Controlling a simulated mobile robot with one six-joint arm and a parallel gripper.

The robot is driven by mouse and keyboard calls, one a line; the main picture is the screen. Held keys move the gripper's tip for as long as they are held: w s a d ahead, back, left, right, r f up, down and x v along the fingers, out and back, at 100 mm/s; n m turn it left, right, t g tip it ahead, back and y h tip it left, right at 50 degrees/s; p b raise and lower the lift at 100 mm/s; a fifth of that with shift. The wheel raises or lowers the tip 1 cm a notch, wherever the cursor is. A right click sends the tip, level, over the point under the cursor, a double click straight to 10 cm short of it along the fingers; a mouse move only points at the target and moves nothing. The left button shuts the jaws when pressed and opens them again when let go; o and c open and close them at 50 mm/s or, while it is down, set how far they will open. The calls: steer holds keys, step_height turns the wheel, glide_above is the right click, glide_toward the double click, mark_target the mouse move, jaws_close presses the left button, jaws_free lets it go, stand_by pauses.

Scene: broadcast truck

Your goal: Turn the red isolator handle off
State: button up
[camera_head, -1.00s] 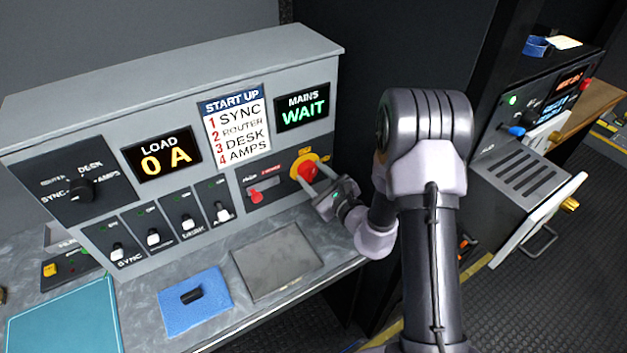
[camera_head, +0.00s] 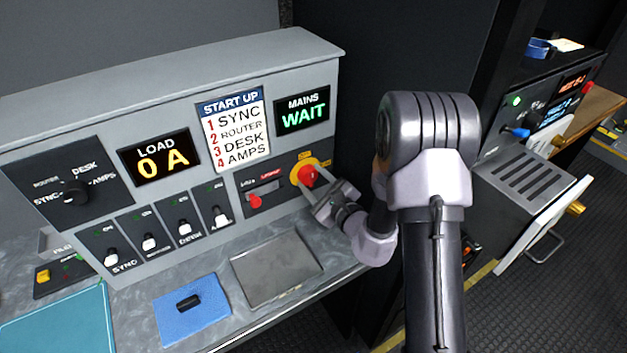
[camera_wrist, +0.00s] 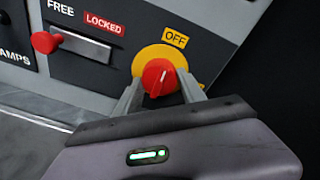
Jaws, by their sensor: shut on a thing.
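The red isolator handle (camera_head: 308,176) sits on a round yellow plate (camera_head: 296,172) on the grey panel's lower right. In the wrist view the red handle (camera_wrist: 158,77) carries a pale line that points up, leaning towards the yellow OFF label (camera_wrist: 175,38). My gripper (camera_head: 312,190) reaches it from the right and below. In the wrist view my gripper's fingers (camera_wrist: 160,92) lie on both sides of the handle and are shut on it. The fingers hide the lower part of the yellow plate.
Left of the handle is a small red lever (camera_wrist: 46,42) at a slot marked FREE and LOCKED. Several white-tipped switches (camera_head: 150,243) stand further left. The MAINS display (camera_head: 302,109) reads WAIT and the LOAD display (camera_head: 159,158) reads 0 A. A grey plate (camera_head: 276,268) lies on the worktop below.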

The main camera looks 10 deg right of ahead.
steer(key=o, duration=1.4)
steer(key=shift+c, duration=0.2)
steer(key=p+v, duration=0.7)
steer(key=v, duration=1)
steer(key=shift+s, duration=0.25)
